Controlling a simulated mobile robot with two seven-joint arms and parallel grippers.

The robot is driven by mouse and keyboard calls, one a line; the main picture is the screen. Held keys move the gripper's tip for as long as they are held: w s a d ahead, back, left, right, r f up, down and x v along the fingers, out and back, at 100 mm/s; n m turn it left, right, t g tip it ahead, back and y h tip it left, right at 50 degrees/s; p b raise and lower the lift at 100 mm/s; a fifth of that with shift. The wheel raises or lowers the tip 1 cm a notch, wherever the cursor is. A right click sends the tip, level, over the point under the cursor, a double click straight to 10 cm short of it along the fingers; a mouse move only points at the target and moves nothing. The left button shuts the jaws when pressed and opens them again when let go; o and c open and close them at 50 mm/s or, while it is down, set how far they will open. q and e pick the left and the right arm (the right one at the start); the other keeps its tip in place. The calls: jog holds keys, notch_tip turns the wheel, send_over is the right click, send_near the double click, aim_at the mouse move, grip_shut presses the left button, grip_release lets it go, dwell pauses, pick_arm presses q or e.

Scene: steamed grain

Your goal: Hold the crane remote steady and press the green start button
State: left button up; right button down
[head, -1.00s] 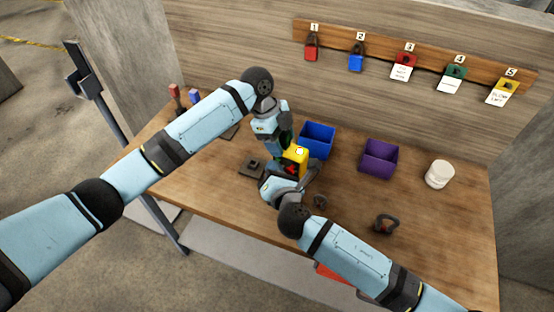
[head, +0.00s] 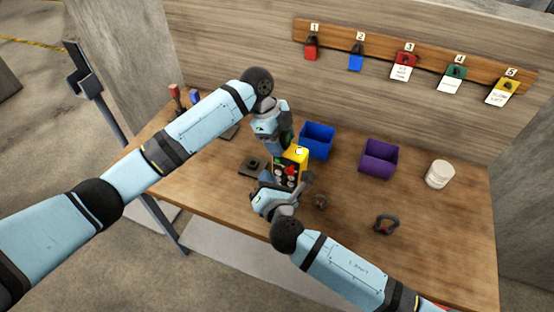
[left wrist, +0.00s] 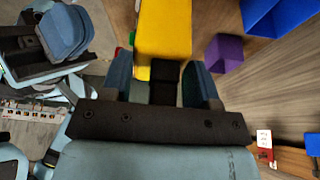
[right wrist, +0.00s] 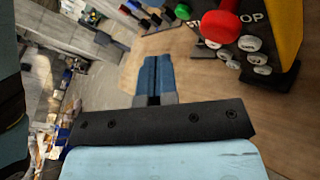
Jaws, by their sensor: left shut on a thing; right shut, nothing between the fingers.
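The crane remote (head: 300,154) is yellow with a black button face, held above the table. My left gripper (left wrist: 163,84) is shut on its black end, and its yellow body (left wrist: 165,28) extends beyond the fingers in the left wrist view.
A blue bin (head: 317,140) and a purple bin (head: 379,158) stand right of the remote. A dark shackle (head: 386,224) and a white tub (head: 440,174) are at right. Padlocks hang on the back board (head: 430,67).

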jog(key=s, duration=0.1)
jog(key=s+a, duration=0.1)
jog(key=s, duration=0.1)
jog(key=shift+a, duration=0.15)
jog(key=shift+w, duration=0.1)
dwell(0.4)
pick_arm(q)
jog(key=o, duration=1.4)
jog(key=v, duration=1.2)
